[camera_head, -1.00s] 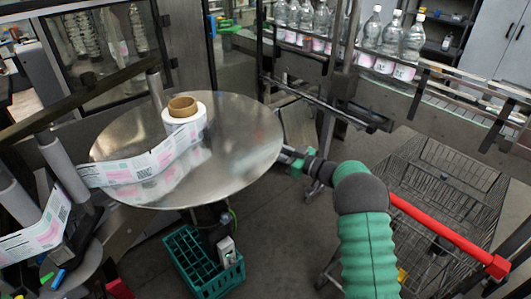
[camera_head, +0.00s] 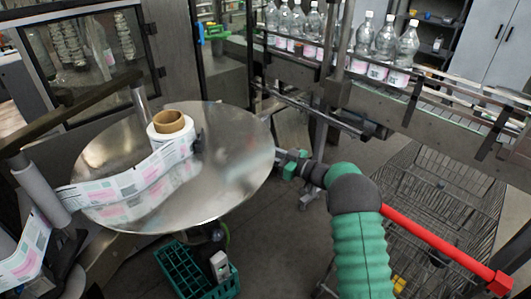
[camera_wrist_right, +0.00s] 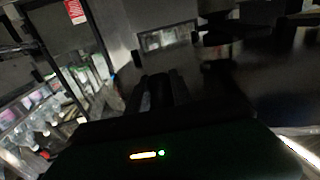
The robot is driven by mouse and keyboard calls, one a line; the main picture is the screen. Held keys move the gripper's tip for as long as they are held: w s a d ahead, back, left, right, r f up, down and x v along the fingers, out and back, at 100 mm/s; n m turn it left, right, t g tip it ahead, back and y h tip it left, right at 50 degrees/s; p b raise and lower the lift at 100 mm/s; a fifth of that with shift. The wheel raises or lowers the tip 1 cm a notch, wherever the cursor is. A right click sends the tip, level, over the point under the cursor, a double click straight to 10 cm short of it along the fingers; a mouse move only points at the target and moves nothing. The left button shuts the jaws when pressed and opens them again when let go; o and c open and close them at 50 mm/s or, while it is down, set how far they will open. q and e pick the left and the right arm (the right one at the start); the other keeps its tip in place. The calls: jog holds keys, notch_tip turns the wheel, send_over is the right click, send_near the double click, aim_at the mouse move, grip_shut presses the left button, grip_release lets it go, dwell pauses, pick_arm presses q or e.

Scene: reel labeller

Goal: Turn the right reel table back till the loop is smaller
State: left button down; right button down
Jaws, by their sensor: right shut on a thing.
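The right reel table (camera_head: 235,185) is a round shiny metal disc in the head view. A white label reel (camera_head: 172,128) with a brown cardboard core (camera_head: 169,121) stands on it, behind its middle. The printed label web (camera_head: 125,190) runs from the reel in a curved loop across the disc and over its left edge. My right gripper (camera_head: 279,154) is at the disc's right rim, shut on it; its tips are small in the head view. In the dark right wrist view the fingers (camera_wrist_right: 157,92) show only as dim shapes. My left gripper is out of view.
Grey rollers (camera_head: 42,188) guide the web at the left. A green crate (camera_head: 180,268) stands under the table. A conveyor with several clear bottles (camera_head: 383,45) runs behind. A wire cart (camera_head: 440,190) with a red handle (camera_head: 440,245) is beside my right arm.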

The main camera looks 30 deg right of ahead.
jog(key=shift+d, duration=0.1)
jog(key=c, duration=1.2)
grip_release()
jog(key=shift+o, duration=0.2)
jog(key=b+v, duration=0.1)
jog(key=v, duration=1.6)
jog(key=shift+b, duration=0.3)
jog(key=shift+f, duration=0.1)
